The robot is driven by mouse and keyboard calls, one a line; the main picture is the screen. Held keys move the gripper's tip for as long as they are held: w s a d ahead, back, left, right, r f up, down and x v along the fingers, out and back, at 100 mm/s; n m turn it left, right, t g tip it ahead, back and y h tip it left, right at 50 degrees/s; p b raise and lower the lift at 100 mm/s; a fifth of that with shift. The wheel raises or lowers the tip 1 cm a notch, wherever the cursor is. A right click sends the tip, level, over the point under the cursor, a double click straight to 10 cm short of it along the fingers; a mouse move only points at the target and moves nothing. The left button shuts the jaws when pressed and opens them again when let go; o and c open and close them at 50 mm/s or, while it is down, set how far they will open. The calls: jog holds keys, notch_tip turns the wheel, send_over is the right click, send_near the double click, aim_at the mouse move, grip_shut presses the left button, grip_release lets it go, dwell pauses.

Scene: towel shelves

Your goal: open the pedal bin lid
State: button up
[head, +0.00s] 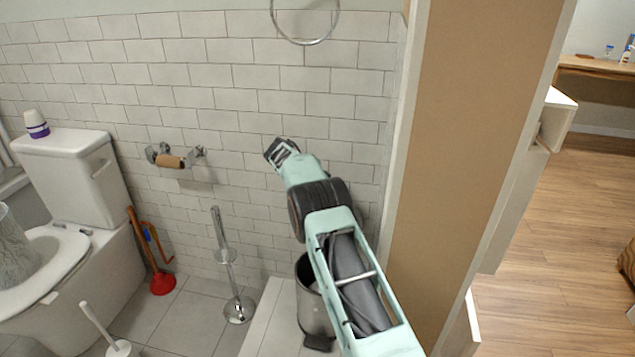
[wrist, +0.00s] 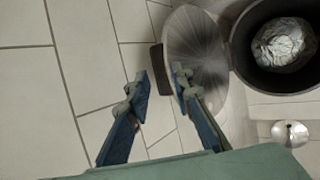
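The pedal bin (head: 314,314) is a metal cylinder with a black pedal (head: 319,343) low on its front, partly hidden behind my arm in the head view. My gripper (head: 280,151) is above the bin in the head view. In the wrist view my gripper (wrist: 160,84) is open and empty, its fingertips near the pedal side, apparently not touching.
A metal stand (head: 238,309) is left of the bin. A toilet (head: 70,255), a red plunger (head: 162,284) and a white brush holder (head: 118,349) are further left. A tiled wall is behind; a brown partition (head: 480,130) is close on the right. Some tiled floor (head: 190,315) is clear.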

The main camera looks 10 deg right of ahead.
jog(key=v, duration=0.9)
jog(key=shift+s+r, duration=0.15)
jog(key=shift+r, duration=0.05)
jog(key=shift+a, duration=0.15)
